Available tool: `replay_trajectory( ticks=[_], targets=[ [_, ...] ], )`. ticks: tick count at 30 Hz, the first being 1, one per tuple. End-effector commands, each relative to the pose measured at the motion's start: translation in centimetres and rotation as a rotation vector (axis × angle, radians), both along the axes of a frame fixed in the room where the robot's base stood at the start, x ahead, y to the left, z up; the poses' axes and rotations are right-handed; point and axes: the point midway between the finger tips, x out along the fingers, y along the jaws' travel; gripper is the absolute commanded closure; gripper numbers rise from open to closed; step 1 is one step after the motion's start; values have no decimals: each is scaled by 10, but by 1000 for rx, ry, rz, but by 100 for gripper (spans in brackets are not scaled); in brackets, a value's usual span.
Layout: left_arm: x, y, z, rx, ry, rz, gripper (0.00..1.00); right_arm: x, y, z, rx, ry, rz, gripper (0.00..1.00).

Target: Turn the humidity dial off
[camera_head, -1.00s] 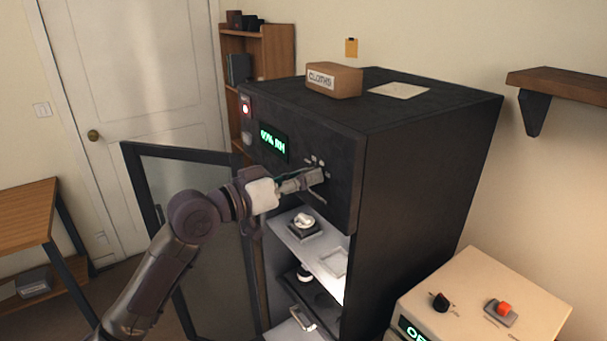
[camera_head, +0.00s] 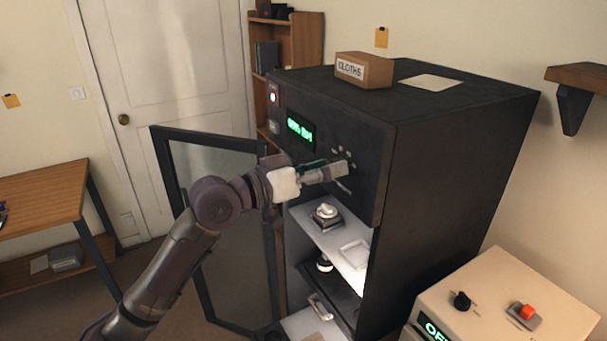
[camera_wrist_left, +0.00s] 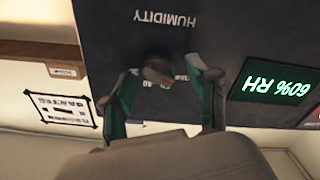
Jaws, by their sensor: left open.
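The humidity dial (camera_wrist_left: 158,68) is a small dark knob on the black front panel of the cabinet (camera_head: 455,150). The panel's HUMIDITY label (camera_wrist_left: 165,19) shows near it, upside down in the left wrist view. My left gripper (camera_head: 338,170) is at the panel and covers the dial in the head view. In the left wrist view the gripper (camera_wrist_left: 165,76) is open, with one finger on each side of the dial; I cannot tell whether they touch it. The green display (camera_wrist_left: 276,84) reads 60% RH; it also shows in the head view (camera_head: 300,130). My right gripper is not in view.
The cabinet's glass door (camera_head: 225,240) stands open to the left, below and behind my left arm. Lit shelves (camera_head: 330,235) inside hold small parts. A CLOTHS box (camera_head: 364,71) sits on top. A beige unit (camera_head: 510,300) with a black knob and red switch stands at right.

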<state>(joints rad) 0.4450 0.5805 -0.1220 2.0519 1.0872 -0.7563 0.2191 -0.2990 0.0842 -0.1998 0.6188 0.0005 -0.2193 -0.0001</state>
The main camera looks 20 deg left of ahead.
Motion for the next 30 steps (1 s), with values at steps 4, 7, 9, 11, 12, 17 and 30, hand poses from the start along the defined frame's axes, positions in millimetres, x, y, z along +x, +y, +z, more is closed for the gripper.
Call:
replay_trajectory(
  ticks=[4, 7, 9, 11, 12, 17, 30],
  targets=[
    [-22, 17, -2, 6, 2, 2, 40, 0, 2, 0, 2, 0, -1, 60],
    [-41, 32, -2, 8, 4, 1, 40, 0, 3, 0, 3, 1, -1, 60],
    [-52, 41, -3, 6, 4, 3, 40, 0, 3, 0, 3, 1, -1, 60],
    [-61, 47, -3, 4, 6, 1, 40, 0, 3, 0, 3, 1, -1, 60],
    [-67, 51, -2, 6, 4, 0, 40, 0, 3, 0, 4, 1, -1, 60],
    [-80, 63, -1, 1, 2, 0, 40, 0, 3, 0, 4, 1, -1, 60],
    [-88, 68, 0, 0, 0, -1, 40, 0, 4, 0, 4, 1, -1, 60]
  ],
)
